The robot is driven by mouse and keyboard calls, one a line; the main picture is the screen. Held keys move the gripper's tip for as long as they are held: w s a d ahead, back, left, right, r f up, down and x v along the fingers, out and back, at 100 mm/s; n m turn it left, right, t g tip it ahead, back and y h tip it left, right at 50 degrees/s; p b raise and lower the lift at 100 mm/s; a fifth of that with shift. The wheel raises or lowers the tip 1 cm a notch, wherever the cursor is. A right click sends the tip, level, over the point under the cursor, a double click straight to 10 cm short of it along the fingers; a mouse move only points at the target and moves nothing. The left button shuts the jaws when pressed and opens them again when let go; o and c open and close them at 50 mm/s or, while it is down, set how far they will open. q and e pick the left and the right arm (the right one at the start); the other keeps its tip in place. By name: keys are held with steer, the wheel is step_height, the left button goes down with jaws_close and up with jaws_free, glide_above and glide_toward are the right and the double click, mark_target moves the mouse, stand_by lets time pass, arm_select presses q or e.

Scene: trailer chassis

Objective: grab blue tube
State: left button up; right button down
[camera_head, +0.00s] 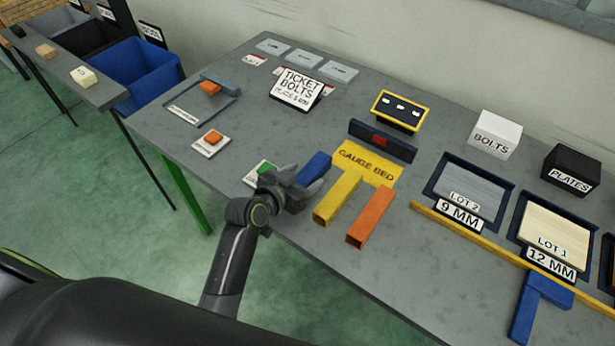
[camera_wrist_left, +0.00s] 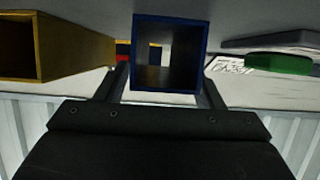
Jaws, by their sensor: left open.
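The blue tube (camera_head: 315,167) lies on the table just left of the yellow gauge bed. In the left wrist view its square open end (camera_wrist_left: 137,52) faces the camera, centred between the two fingers. My left gripper (camera_head: 303,180) is open at the near end of the tube, with a finger to either side of it. Whether the fingers touch the tube cannot be told. My right gripper is not in view.
A yellow tube (camera_head: 338,197) and an orange tube (camera_head: 371,214) lie right of the blue tube, by the gauge bed (camera_head: 368,163). A green piece (camera_head: 264,168) is close on the left. Another blue part (camera_head: 538,300) lies at far right.

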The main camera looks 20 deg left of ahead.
arm_select(q)
steer(key=c, duration=1.2)
steer(key=shift+c, duration=0.4)
steer(key=shift+r, duration=0.1)
